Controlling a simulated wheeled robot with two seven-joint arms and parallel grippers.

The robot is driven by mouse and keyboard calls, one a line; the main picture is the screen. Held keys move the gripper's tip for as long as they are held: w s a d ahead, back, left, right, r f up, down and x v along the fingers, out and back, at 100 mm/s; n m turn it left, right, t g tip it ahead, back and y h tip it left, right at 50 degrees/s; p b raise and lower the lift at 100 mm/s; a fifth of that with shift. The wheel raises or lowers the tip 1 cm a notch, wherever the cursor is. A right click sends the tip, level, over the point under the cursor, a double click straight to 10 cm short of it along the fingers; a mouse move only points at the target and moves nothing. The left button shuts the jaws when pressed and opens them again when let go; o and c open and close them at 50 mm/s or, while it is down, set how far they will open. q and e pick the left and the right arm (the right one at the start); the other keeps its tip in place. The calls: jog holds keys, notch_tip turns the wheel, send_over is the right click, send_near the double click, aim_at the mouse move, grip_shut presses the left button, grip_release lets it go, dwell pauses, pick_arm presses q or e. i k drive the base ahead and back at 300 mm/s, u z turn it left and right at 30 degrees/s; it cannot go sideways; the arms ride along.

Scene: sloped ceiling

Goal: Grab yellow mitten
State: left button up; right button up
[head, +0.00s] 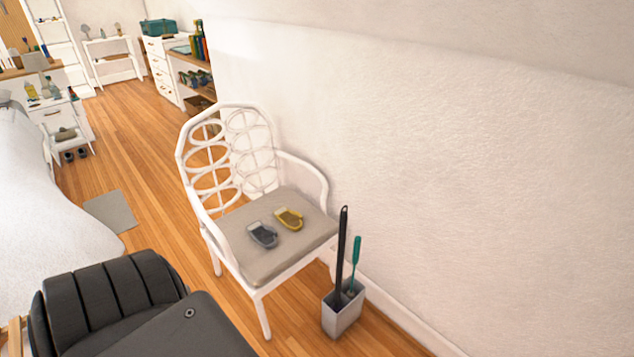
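A yellow mitten (289,219) lies flat on the grey seat cushion of a white chair (227,222). A grey mitten (263,235) lies beside it, to the lower left. Both mittens rest near the middle of the seat and appear slightly apart. Neither of my grippers shows in the head view.
A grey holder (342,312) with a black and a teal handle stands on the floor right of the chair. A white wall runs along the right. A bed (30,200) is at the left, with a small mat (109,211) beside it. Wooden floor lies open between bed and chair.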

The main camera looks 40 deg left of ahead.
aim_at(292, 220)
jog(key=i, duration=1.1)
jog(key=u, duration=1.1)
